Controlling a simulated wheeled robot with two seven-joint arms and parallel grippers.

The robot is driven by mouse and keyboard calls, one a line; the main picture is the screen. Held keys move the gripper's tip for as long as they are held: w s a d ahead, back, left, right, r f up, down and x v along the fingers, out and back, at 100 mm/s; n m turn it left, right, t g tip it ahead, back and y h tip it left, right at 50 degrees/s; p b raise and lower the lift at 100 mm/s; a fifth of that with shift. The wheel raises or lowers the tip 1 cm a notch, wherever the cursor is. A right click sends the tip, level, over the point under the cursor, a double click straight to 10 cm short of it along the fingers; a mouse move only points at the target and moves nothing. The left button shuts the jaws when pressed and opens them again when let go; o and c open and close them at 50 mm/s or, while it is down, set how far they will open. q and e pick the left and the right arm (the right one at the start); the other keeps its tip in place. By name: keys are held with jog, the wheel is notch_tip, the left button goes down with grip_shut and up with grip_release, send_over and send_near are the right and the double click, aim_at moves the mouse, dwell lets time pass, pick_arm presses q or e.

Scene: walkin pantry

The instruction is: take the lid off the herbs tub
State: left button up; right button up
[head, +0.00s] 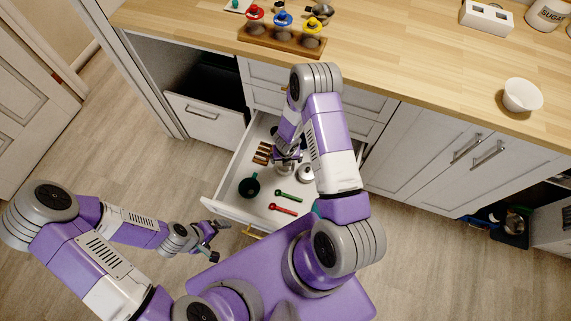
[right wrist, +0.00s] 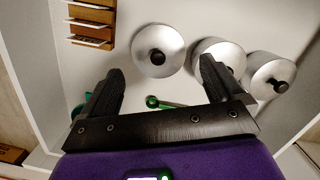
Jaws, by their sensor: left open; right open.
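Three round silver lids with black knobs show in the right wrist view: a left lid (right wrist: 158,50), a middle lid (right wrist: 214,52) and a right lid (right wrist: 271,75). They are in the open drawer (head: 230,208); one silver lid also shows in the head view (head: 306,174). No label is readable, so I cannot tell which is the herbs tub. My right gripper (right wrist: 160,76) is open and empty above the drawer, its fingers on either side of the left lid's near edge in the picture. My left gripper (head: 216,238) is open and empty, outside the drawer at its front left.
The drawer also holds wooden blocks (head: 262,153), a dark green cup (head: 249,186), a green spoon (head: 289,196) and a red spoon (head: 283,209). On the counter (head: 400,65) above stand a wooden rack (head: 281,42) with coloured tops and a white bowl (head: 522,95).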

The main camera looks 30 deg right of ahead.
jog(key=f, duration=0.2)
jog(key=f+b, duration=0.1)
jog(key=f, duration=0.1)
jog(key=shift+w+d+f, duration=0.1)
jog(key=shift+w, duration=0.25)
jog(key=c, duration=0.8)
